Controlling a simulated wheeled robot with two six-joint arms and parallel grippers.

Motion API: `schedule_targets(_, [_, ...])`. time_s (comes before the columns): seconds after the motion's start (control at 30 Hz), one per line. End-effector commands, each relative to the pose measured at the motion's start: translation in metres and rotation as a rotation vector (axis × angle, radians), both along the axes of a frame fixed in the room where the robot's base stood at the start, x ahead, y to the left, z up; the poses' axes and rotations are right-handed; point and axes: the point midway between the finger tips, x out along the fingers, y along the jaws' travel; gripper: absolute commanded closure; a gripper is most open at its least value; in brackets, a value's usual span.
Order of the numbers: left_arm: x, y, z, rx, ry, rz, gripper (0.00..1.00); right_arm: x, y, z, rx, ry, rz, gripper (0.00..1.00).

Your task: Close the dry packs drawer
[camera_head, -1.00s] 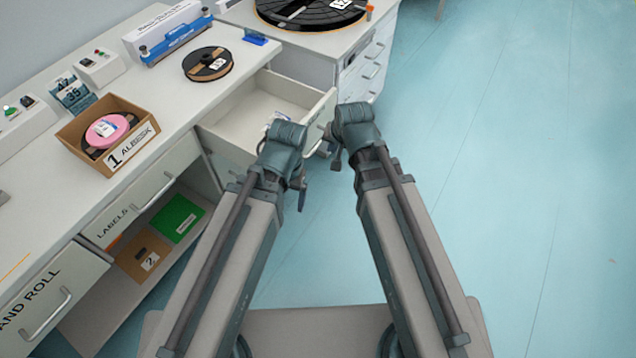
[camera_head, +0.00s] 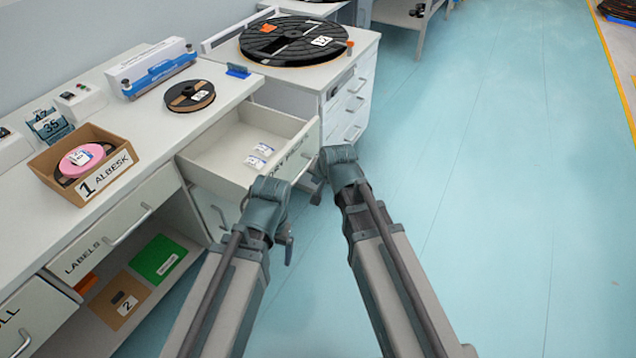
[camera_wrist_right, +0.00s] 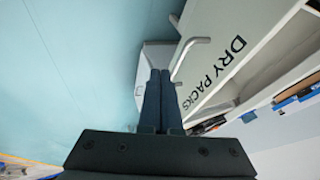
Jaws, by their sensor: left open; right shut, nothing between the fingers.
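The dry packs drawer (camera_head: 240,148) stands pulled out from under the counter, with small white packets (camera_head: 259,156) inside. Its front, lettered DRY PACKS, also shows in the right wrist view (camera_wrist_right: 245,62) with its bar handle (camera_wrist_right: 186,56). My right gripper (camera_head: 318,188) is at the right end of the drawer front, near the handle. In the right wrist view its fingers (camera_wrist_right: 160,82) are together and empty, the tips just beside the handle; contact is unclear. My left gripper (camera_head: 286,238) is open and empty, below and in front of the drawer.
A black reel (camera_head: 189,96), a box with a pink roll (camera_head: 82,159) and a blue-edged dispenser (camera_head: 160,72) stand on the counter. A cabinet (camera_head: 352,105) with a large black reel (camera_head: 295,40) stands beyond the drawer. The floor to the right is clear.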

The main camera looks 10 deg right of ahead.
Motion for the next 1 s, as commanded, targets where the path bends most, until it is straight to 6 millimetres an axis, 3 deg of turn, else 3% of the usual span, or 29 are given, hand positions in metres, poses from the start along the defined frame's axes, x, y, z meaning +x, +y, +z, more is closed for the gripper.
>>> schedule_targets(0.03, [0.0,0.0,-0.015,0.0,0.0,0.0,0.11,0.007,0.002,-0.015,0.0,0.0,0.0,1.0])
schedule_targets(0.33, [0.0,0.0,-0.058,0.0,0.0,0.0,0.11,0.035,0.009,-0.058,0.0,0.0,0.0,1.0])
schedule_targets(0.6, [0.0,0.0,-0.058,0.0,0.0,0.0,0.11,0.055,0.039,-0.058,-0.001,0.001,0.002,1.0])
schedule_targets(1.0, [0.0,0.0,-0.057,0.0,0.0,0.0,0.11,0.056,0.04,-0.057,0.0,0.0,0.0,1.0])
